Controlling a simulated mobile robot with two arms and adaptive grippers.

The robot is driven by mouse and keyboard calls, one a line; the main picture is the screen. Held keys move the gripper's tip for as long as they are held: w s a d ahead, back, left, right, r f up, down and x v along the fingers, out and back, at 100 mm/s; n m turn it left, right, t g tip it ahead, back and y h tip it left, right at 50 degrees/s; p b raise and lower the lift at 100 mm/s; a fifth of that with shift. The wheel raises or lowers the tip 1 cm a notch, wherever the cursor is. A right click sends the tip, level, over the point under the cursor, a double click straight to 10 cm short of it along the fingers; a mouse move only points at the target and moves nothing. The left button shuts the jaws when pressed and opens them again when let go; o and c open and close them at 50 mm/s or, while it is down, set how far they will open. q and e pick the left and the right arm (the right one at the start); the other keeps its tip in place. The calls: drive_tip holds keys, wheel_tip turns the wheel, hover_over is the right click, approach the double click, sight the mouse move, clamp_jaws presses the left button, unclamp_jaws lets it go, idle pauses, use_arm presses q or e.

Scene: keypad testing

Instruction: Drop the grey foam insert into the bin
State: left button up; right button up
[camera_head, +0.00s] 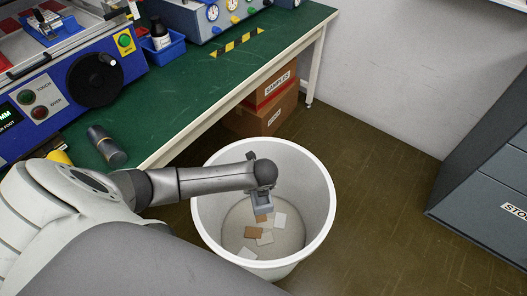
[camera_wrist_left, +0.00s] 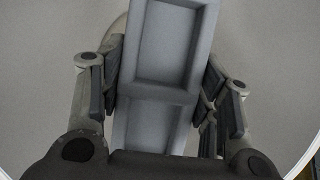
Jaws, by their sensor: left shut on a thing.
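The grey foam insert (camera_wrist_left: 170,45) is a block with square recesses. In the left wrist view it stands between the two fingers of my left gripper (camera_wrist_left: 162,95), which is shut on it. In the head view my left arm reaches in from the left and my left gripper (camera_head: 263,182) is over the bin's opening. The insert (camera_head: 262,197) hangs below it there, mostly hidden by the gripper. The white round bin (camera_head: 322,200) stands on the floor beside the bench. Several white and brown flat pieces (camera_head: 265,238) lie on its bottom. My right gripper is not in view.
A green bench (camera_head: 185,100) carries a blue machine (camera_head: 75,85), a dark cylinder (camera_head: 107,146) and a blue tray (camera_head: 165,50). Cardboard boxes (camera_head: 262,118) sit under the bench behind the bin. A grey drawer cabinet (camera_head: 490,170) stands at the right. Floor between bin and cabinet is clear.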

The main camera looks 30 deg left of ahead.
use_arm(q)
drive_tip(key=o, duration=0.9)
drive_tip(key=shift+c, duration=0.2)
drive_tip(key=shift+r, duration=0.2)
drive_tip(key=v, duration=1.1)
drive_tip(key=shift+s+r, duration=0.15)
drive_tip(key=shift+r, duration=0.15)
drive_tip(key=shift+d, duration=0.1)
